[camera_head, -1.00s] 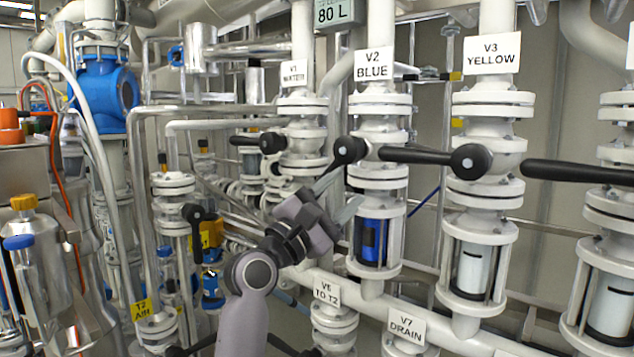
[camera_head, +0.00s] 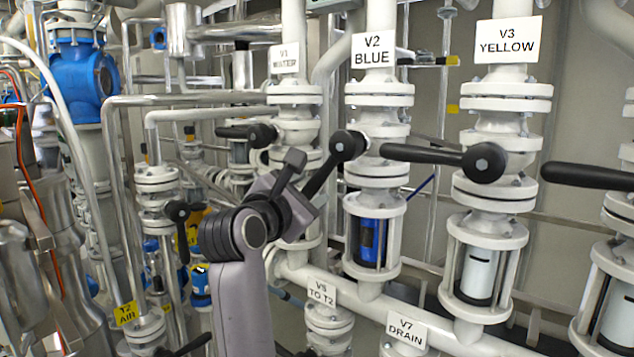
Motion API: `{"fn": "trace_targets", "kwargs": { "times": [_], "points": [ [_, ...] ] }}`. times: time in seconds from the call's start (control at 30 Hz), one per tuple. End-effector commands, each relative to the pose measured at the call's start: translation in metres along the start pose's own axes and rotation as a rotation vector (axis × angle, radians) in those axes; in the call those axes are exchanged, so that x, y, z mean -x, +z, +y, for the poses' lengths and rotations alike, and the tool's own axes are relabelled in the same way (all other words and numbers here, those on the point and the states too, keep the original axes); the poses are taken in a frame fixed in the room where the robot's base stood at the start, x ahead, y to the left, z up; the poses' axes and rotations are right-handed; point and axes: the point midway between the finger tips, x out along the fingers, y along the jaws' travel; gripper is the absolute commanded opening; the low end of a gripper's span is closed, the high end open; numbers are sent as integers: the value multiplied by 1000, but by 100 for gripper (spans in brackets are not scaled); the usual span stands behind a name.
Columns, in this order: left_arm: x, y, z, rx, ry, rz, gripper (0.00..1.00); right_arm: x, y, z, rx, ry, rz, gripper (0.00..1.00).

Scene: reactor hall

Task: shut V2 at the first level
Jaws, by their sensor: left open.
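The V2 valve shows its label V2 BLUE (camera_head: 372,50) in the head view, on a white flanged pipe above a sight glass (camera_head: 369,240) with blue content. Its black lever (camera_head: 326,172) runs from a round hub (camera_head: 348,146) down and left. My left gripper (camera_head: 306,178) is at the lower left end of this lever, with the jaws open. I cannot tell whether the jaws are around the lever or beside it. The lever's far end is partly hidden by the gripper. My right gripper is not in view.
V3 (camera_head: 484,160) stands to the right, its black lever reaching left towards V2. V1 (camera_head: 292,130) stands behind on the left, with a short black lever (camera_head: 247,133).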

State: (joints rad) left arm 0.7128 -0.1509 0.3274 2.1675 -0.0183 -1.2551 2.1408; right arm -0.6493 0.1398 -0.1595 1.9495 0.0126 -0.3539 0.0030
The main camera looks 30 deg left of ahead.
Motion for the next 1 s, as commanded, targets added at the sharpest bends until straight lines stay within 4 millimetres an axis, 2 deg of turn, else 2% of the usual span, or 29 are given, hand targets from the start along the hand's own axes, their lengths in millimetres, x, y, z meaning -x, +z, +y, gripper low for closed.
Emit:
{"fn": "trace_targets", "kwargs": {
  "times": [0.1,0.3,0.7,0.73,0.87,0.9,1.0],
  "points": [
    [-17,1,1,-3,-1,0,50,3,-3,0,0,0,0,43],
    [-36,1,1,-2,1,-1,50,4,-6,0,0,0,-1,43],
    [-44,1,0,-1,1,-2,50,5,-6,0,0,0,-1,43],
    [-43,1,0,-2,1,-2,46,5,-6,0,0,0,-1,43],
    [-43,1,0,-2,1,-2,4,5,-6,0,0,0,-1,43],
    [-43,0,0,-1,1,-2,0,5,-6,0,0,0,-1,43],
    [-43,0,0,-2,1,-2,0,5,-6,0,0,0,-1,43]
  ]
}}
